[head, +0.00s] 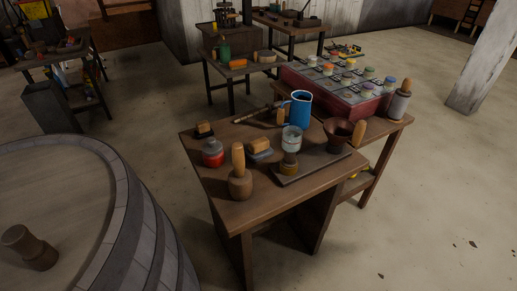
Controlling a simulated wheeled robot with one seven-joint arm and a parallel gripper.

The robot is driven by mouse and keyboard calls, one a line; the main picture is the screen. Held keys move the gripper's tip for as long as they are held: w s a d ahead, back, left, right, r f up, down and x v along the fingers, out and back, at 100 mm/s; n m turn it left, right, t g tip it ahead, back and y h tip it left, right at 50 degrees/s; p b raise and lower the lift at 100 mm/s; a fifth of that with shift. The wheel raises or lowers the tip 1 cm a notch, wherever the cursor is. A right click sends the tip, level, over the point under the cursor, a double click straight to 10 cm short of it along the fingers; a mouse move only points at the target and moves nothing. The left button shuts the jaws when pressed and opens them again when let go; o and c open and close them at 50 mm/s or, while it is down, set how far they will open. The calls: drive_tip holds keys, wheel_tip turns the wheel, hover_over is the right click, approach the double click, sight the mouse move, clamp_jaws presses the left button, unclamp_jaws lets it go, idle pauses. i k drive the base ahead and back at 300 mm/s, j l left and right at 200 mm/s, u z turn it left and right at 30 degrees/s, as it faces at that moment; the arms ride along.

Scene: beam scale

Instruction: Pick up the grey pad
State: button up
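What looks like the grey pad (263,156) lies on the wooden table (243,213). It is a small flat grey piece with a tan wooden block (260,145) on top; I cannot tell whether the block is its handle or a separate thing. A wooden mallet-like tool (240,182) stands upright in front of it to the left. A clear jar (291,138) stands to its right. My gripper is not in view.
A large barrel (110,228) fills the lower left. The floor at right is mostly clear.

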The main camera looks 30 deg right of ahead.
sight(260, 149)
drive_tip(key=k, duration=0.35)
drive_tip(key=k+u, duration=0.1)
drive_tip(key=u, duration=0.3)
drive_tip(key=k+u, duration=0.1)
drive_tip(key=u, duration=0.3)
drive_tip(key=k+j+u, duration=0.1)
drive_tip(key=u, duration=0.3)
drive_tip(key=l+u, duration=0.35)
drive_tip(key=l, duration=0.25)
drive_tip(key=l+u, duration=0.35)
drive_tip(key=l, duration=0.3)
drive_tip(key=k+l+u, duration=0.15)
drive_tip(key=l+u, duration=0.2)
drive_tip(key=l, duration=0.25)
drive_tip(key=k+l, duration=0.1)
drive_tip(key=l, duration=0.35)
drive_tip(key=k+l, duration=0.1)
drive_tip(key=l, duration=0.35)
drive_tip(key=k+l, duration=0.15)
drive_tip(key=l, duration=0.3)
drive_tip(key=k+l, duration=0.1)
drive_tip(key=l, duration=0.35)
drive_tip(key=k+l, duration=0.1)
drive_tip(key=l, duration=0.35)
